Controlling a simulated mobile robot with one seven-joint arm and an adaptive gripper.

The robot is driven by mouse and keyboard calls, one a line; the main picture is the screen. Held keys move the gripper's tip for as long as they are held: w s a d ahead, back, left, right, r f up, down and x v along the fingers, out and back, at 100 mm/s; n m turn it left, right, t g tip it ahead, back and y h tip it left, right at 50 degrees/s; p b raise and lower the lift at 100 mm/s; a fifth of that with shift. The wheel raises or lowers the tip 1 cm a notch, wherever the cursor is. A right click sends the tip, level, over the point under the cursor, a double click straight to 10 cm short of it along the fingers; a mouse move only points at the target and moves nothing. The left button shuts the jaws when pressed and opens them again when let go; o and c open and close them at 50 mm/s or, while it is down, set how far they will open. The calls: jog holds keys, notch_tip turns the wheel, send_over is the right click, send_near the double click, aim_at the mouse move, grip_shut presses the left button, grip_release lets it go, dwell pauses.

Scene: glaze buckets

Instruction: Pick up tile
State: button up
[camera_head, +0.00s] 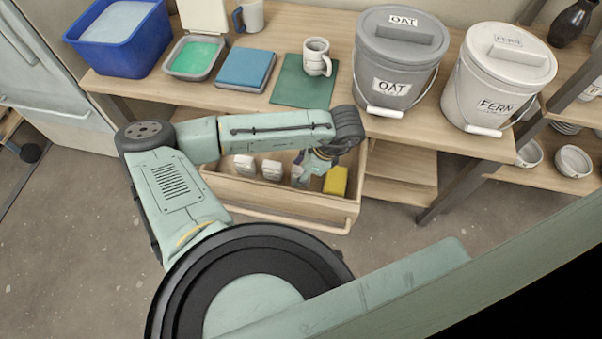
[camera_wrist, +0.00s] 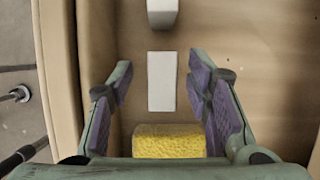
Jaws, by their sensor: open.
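A flat white rectangular tile (camera_wrist: 161,80) lies in a wooden drawer, long side running up the wrist view. My gripper (camera_wrist: 159,70) is open, with its purple-padded fingers on either side of the tile in that view and a gap to each side. Nothing is held. In the head view my gripper (camera_head: 316,164) points down into the pulled-out drawer (camera_head: 283,203). A pale piece just left of it there looks like the tile, but the gripper partly hides that spot. How high the fingers are above the tile I cannot tell.
A yellow sponge (camera_wrist: 168,143) lies close to the tile on the near side in the wrist view. A white block (camera_wrist: 162,12) is beyond its other end. A second white block (camera_head: 244,165) is farther left. The drawer wall (camera_wrist: 58,80) is left in the wrist view.

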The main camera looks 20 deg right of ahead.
aim_at(296, 175)
jog(key=shift+p+x, duration=0.3)
jog(key=shift+x, duration=1.5)
jog(key=shift+w, duration=0.1)
grip_shut()
